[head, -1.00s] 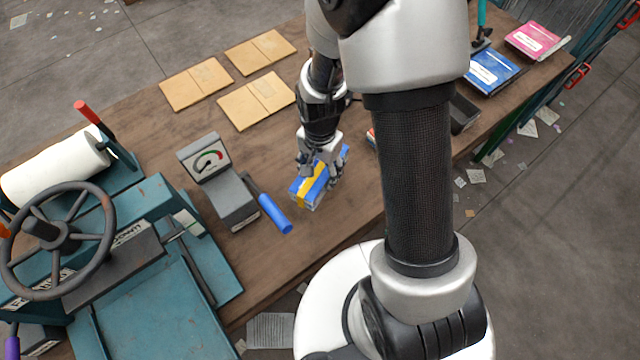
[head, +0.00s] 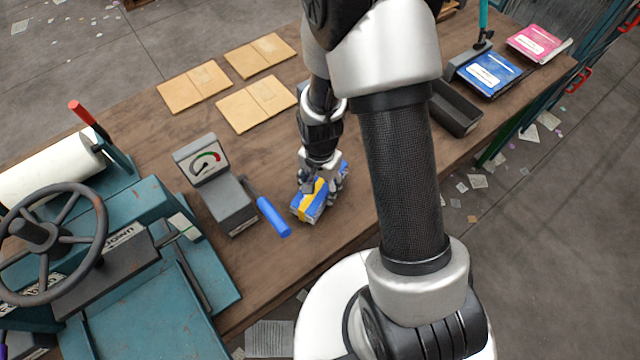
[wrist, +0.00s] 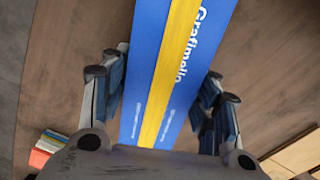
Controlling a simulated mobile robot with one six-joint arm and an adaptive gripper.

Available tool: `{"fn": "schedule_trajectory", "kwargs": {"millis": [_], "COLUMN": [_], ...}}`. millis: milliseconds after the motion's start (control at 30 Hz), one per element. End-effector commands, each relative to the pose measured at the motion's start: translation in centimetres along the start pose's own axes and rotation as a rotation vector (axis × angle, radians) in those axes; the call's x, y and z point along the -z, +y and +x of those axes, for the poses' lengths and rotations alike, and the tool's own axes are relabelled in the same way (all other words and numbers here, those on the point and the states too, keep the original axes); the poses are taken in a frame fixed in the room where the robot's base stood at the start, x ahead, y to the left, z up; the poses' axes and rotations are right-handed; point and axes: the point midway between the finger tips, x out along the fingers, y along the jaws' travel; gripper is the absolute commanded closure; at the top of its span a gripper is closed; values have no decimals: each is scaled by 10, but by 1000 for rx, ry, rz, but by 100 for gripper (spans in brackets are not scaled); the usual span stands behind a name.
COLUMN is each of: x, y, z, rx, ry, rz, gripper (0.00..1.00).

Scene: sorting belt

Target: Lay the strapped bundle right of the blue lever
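The strapped bundle (head: 308,212) is a blue packet with a yellow strap. It sits in my gripper (head: 320,180), just right of the blue lever (head: 272,216) with a small gap between them. In the wrist view the bundle (wrist: 162,75) runs up between the fingers of my gripper (wrist: 160,95), which close in on both sides. I cannot tell whether its underside touches the table. The blue lever sticks out from the right side of a grey box with a dial (head: 228,200). My gripper hides part of the bundle.
The brown table (head: 290,265) is bare in front of the bundle. A teal press with a handwheel (head: 100,215) stands at left. Several tan boards (head: 255,102) lie behind. A dark tray (head: 458,112), blue packet (head: 490,72) and pink packet (head: 535,42) are at right.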

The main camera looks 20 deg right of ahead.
Motion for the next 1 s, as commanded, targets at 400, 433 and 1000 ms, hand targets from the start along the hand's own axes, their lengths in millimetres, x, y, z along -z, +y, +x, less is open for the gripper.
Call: {"fn": "schedule_trajectory", "kwargs": {"millis": [400,433,1000], "x": [0,0,0], "y": [0,0,-1], "z": [0,0,-76], "rx": [0,0,3], "ry": [0,0,2], "rz": [0,0,0], "gripper": [25,25,25]}}
